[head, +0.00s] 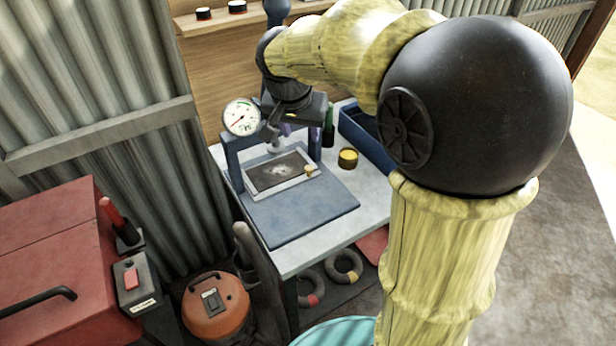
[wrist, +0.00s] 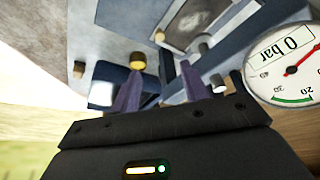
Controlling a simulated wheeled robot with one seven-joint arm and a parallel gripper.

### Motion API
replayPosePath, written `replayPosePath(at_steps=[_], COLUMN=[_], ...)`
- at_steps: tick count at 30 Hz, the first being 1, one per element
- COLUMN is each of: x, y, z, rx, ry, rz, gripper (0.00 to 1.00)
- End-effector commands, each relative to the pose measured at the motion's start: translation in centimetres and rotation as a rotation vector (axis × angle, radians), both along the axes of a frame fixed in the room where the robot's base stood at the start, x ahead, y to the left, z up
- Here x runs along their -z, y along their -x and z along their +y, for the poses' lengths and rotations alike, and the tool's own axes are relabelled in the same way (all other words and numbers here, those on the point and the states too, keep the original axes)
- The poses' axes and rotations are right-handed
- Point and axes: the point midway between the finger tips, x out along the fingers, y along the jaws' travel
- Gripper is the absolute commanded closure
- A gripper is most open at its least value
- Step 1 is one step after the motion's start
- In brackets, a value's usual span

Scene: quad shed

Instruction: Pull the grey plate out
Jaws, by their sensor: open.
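The grey plate (head: 270,178) lies flat on the blue bed of the press (head: 300,212), between its uprights. It has a light rim, a dark middle with a pale smudge, and a small brass knob (head: 309,170) near its right edge. In the wrist view the plate (wrist: 192,24) is at the top, partly cut off, with the knob (wrist: 160,36) at its left. My gripper (wrist: 160,84) is open, its two purple fingers apart with nothing held between them.
A round gauge (head: 241,117) is on the press's left side, close to my gripper in the wrist view. A yellow tin (head: 348,158), a green bottle (head: 329,128) and a blue tray (head: 366,138) stand to the right. The front of the press bed is clear.

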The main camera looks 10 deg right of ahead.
Motion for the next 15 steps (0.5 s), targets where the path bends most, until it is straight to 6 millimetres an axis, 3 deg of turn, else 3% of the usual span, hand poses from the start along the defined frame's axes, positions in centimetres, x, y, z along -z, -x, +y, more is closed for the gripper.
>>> replayPosePath(at_steps=[10,15], x=[0.0,1.1], y=[0.0,-0.4], z=[0.0,-0.2], rx=[0.001,0.002], ry=[0.000,0.000], rz=[0.000,0.002], gripper=[0.55,0.55])
